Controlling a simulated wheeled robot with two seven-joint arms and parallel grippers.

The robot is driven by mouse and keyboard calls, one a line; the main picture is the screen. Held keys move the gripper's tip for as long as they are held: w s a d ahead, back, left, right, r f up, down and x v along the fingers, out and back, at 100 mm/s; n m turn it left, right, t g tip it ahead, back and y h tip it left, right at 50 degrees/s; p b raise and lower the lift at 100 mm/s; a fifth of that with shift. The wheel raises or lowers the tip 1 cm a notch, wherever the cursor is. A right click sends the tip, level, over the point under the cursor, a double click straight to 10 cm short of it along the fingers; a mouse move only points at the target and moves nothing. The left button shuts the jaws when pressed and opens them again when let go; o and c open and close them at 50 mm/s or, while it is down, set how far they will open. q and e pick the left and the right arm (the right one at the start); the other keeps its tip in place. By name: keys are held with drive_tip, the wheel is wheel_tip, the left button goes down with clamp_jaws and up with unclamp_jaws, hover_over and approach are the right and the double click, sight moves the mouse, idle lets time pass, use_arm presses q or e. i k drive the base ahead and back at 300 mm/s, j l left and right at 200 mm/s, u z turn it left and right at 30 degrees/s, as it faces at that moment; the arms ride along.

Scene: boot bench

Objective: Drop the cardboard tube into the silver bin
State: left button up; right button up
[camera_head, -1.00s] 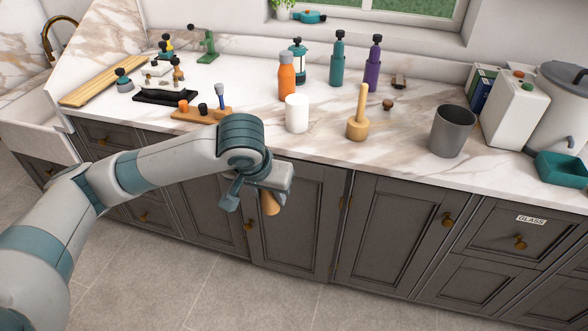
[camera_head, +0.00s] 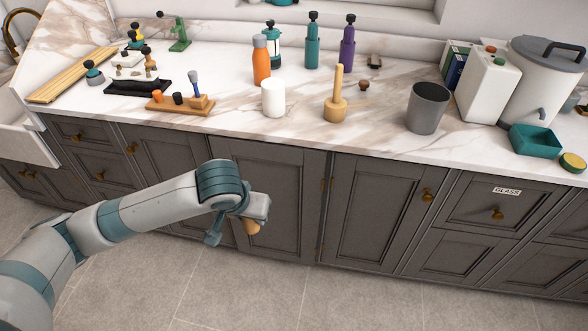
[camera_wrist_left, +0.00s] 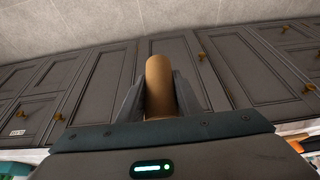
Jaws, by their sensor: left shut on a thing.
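My left gripper (camera_head: 252,218) is shut on a tan cardboard tube (camera_head: 252,227), held in front of the grey cabinet doors and below the countertop edge. The left wrist view shows the tube (camera_wrist_left: 160,84) between the two fingers (camera_wrist_left: 158,100). A silver-grey open bin (camera_head: 427,108) stands upright on the marble counter, to the right of and above the gripper in the head view. The inside bottom of the bin is hidden. My right gripper is not in view.
On the counter (camera_head: 310,118) stand a white cylinder (camera_head: 273,98), an orange bottle (camera_head: 261,62), a wooden piece with an upright handle (camera_head: 336,108), and a teal tray (camera_head: 534,142) right of the bin. The floor (camera_head: 330,300) before the cabinets is clear.

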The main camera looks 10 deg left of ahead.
sight(414, 123)
drive_tip(key=i+l+u, duration=0.15)
drive_tip(key=l, duration=0.5)
drive_tip(key=i+l+u, duration=0.1)
drive_tip(key=l, duration=0.55)
drive_tip(key=i+l+u, duration=0.15)
drive_tip(key=l, duration=0.5)
drive_tip(key=i+l+u, duration=0.15)
drive_tip(key=l, duration=0.55)
drive_tip(key=i+l+u, duration=0.1)
drive_tip(key=l, duration=0.6)
drive_tip(key=i, duration=0.05)
